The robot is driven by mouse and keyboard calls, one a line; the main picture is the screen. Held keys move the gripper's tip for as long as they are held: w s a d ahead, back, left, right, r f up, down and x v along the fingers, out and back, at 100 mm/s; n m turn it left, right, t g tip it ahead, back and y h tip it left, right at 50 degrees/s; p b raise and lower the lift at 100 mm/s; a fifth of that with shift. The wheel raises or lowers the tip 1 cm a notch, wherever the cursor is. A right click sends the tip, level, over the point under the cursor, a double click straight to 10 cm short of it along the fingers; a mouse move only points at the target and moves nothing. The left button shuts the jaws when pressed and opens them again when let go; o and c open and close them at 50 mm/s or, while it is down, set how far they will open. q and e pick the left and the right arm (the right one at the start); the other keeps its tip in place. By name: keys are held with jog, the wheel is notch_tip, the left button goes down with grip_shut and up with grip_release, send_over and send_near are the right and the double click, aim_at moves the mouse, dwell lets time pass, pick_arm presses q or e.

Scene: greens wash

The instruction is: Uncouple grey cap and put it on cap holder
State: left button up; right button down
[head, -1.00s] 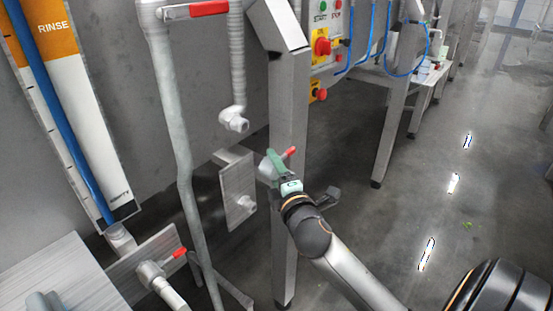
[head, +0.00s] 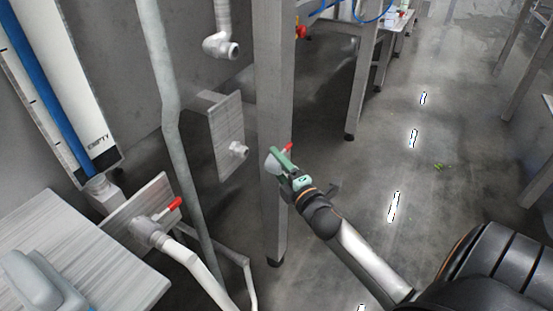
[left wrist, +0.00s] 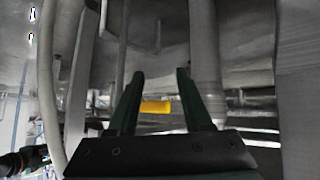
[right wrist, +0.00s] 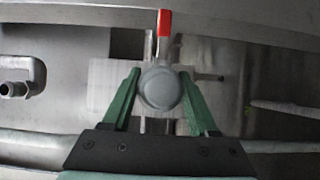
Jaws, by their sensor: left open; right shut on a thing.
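The grey cap (right wrist: 160,88) with a red lever (right wrist: 164,24) is between the fingers of my right gripper (right wrist: 160,95), which is shut on it. In the head view the cap (head: 271,165) is partly covered by the right gripper (head: 281,158), in front of a steel post. A steel plate with a short grey stub (head: 238,150), which looks like the cap holder, stands left of the cap, apart from it. A pipe elbow with a bare end (head: 222,47) hangs above the plate. My left gripper (left wrist: 160,98) is open and empty; the head view does not show it.
The steel post (head: 275,100) stands close behind my right gripper. A grey pipe (head: 170,100) runs down left of the plate. A red-handled valve (head: 152,228) sits lower left beside a steel table (head: 75,265).

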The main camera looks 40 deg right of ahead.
aim_at(246, 152)
jog(key=shift+r, duration=0.15)
jog(key=w, duration=0.1)
jog(key=w+a, duration=0.1)
jog(key=w, duration=0.1)
jog(key=w+a, duration=0.1)
jog(key=w, duration=0.1)
dwell(0.7)
dwell(0.3)
dwell(1.0)
jog(key=shift+w+a, duration=0.25)
jog(key=shift+w, duration=0.3)
jog(key=shift+w+a, duration=0.2)
jog(key=shift+w, duration=0.3)
jog(key=shift+w+a, duration=0.25)
jog(key=shift+w, duration=0.35)
jog(key=shift+w+a+b, duration=0.2)
jog(key=shift+w+b, duration=0.15)
jog(key=shift+w, duration=0.05)
